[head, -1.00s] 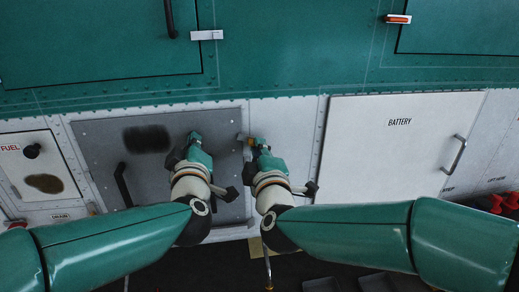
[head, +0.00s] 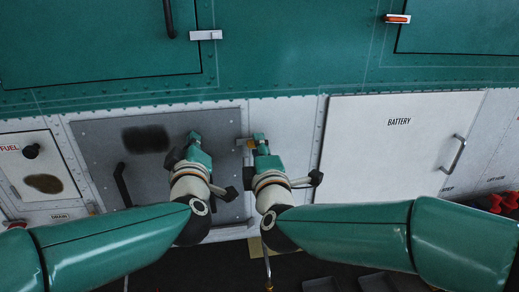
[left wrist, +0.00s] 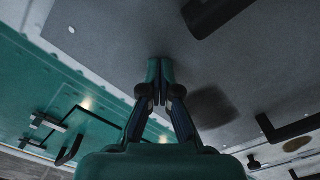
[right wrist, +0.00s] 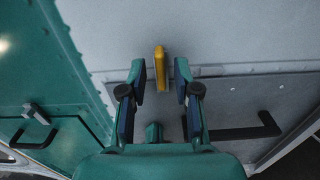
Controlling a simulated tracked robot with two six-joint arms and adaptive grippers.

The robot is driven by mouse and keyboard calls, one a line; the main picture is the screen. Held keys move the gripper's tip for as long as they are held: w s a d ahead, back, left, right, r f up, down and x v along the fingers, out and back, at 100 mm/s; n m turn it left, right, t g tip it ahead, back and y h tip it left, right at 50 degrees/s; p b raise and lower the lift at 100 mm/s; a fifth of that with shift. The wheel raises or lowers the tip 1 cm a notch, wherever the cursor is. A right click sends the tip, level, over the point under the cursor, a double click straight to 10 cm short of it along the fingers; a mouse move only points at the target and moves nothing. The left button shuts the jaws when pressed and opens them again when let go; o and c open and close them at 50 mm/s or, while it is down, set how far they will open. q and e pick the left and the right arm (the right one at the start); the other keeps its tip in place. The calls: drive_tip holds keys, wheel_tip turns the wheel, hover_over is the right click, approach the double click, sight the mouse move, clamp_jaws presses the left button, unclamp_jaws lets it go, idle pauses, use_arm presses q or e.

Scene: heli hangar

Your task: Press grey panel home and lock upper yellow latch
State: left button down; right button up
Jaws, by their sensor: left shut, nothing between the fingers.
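The grey panel (head: 98,140) with a dark smudge sits in the white lower wall in the head view. It also fills much of the left wrist view (left wrist: 130,32). My left gripper (head: 194,137) is shut and empty, its fingertips at the panel's face; contact is hard to judge. My right gripper (right wrist: 160,78) is open, with one finger on each side of the latch's line; the latch lies around the fingertips, not gripped. In the head view the right gripper (head: 259,139) partly hides the latch.
A dark handle (head: 122,184) stands out from the panel's left part. A white BATTERY door (head: 385,150) with a handle (head: 453,154) is right of my right gripper. A FUEL door (head: 38,165) lies at left. The green wall above has a closed hatch (head: 100,45).

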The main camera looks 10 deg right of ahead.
drive_tip(key=shift+s, duration=0.1)
drive_tip(key=s, duration=0.6)
drive_tip(key=shift+s, duration=0.4)
idle(0.6)
use_arm(q)
drive_tip(key=s+b, duration=0.1)
drive_tip(key=s, duration=0.6)
use_arm(e)
drive_tip(key=shift+f, duration=0.75)
use_arm(q)
drive_tip(key=shift+a, duration=0.1)
